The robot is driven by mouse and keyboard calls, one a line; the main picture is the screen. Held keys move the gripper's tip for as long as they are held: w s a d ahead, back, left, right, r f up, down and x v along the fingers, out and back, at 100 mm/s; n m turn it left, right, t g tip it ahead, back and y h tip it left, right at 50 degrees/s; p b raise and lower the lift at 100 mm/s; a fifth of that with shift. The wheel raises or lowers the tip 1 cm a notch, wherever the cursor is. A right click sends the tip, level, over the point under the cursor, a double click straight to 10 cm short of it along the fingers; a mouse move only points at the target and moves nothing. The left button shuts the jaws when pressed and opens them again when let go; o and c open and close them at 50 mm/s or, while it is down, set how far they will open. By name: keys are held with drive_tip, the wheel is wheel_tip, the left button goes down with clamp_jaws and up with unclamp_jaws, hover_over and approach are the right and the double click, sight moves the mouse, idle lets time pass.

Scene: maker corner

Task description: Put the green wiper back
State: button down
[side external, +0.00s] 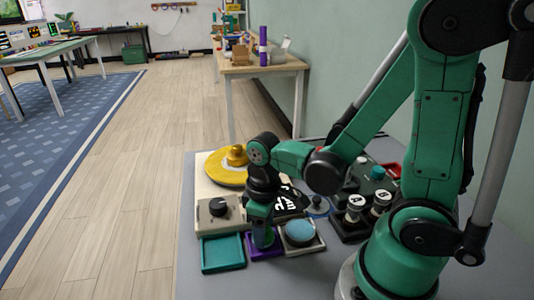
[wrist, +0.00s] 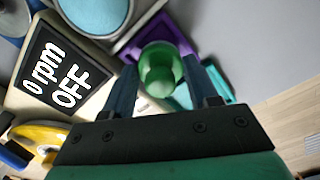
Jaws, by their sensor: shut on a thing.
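The green wiper (wrist: 158,72) is upright between the two fingers of my gripper (wrist: 161,84) in the wrist view, and the fingers are shut on it. A purple tray (wrist: 178,38) lies directly under and around it in that view. In the side view my gripper (side external: 262,232) points down over the purple tray (side external: 265,252), and a little of the wiper's green shows low between the fingers. I cannot tell whether the wiper's lower end touches the tray floor.
An empty teal tray (side external: 222,266) is left of the purple one. A blue round pad (side external: 300,232) sits on its right. Behind are a knob box (side external: 218,207), a yellow disc (side external: 222,176), a display reading "0 rpm OFF" (wrist: 60,75) and jars A (side external: 355,203) and B (side external: 381,198).

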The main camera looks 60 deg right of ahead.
drive_tip(key=shift+f, duration=0.45)
drive_tip(key=shift+c, duration=0.8)
unclamp_jaws()
drive_tip(key=shift+r, duration=3.45)
drive_tip(key=w+r+m+t, duration=0.2)
drive_tip(key=w+r+t, duration=0.1)
drive_tip(key=r+t, duration=0.2)
drive_tip(key=shift+w+m+t, duration=0.35)
drive_tip(key=shift+m+t, duration=0.05)
drive_tip(key=shift+t, duration=0.7)
